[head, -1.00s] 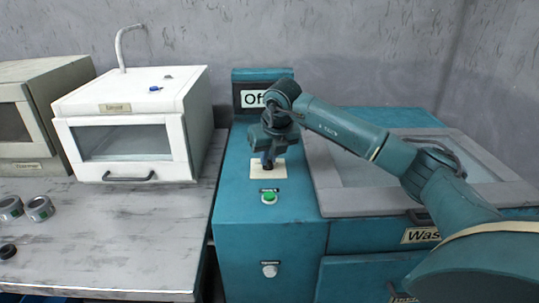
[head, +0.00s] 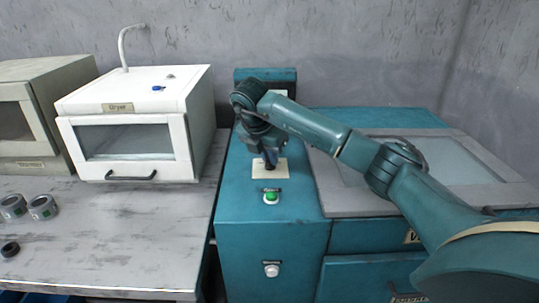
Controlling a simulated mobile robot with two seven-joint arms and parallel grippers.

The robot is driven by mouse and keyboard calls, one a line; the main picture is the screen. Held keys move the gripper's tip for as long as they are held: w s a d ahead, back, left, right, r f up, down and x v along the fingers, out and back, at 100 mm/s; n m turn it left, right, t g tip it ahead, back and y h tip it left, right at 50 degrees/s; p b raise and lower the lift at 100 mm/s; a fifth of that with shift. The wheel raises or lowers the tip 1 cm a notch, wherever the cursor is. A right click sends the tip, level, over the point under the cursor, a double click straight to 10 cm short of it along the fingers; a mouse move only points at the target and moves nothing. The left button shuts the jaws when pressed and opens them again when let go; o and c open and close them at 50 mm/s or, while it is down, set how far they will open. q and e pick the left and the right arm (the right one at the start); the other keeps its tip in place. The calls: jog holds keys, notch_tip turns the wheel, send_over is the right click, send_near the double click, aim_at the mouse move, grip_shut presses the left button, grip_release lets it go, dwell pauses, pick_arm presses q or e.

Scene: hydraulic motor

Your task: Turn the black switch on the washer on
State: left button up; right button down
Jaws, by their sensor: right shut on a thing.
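The teal washer (head: 240,235) stands in the middle and right of the head view. Its black switch (head: 270,165) sits on a cream plate (head: 262,173) on the control column, mostly hidden by my right gripper. My right gripper (head: 270,157) points down over the plate and is shut on the black switch, as far as the view shows. The display behind the switch is almost wholly covered by my right wrist, so its word cannot be read. My left gripper is not in view.
A green button (head: 271,197) and a white knob (head: 271,270) are on the column's front. The washer's grey-framed lid (head: 350,209) lies to the right. A white dryer (head: 130,108) and grey rings (head: 42,207) stand on the table at left.

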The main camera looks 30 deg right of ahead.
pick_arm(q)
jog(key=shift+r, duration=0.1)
pick_arm(e)
jog(key=shift+w+r+m+g, duration=0.1)
jog(key=shift+m+g, duration=0.3)
jog(key=shift+m, duration=0.8)
jog(key=c, duration=1.5)
grip_release()
jog(key=shift+o, duration=0.2)
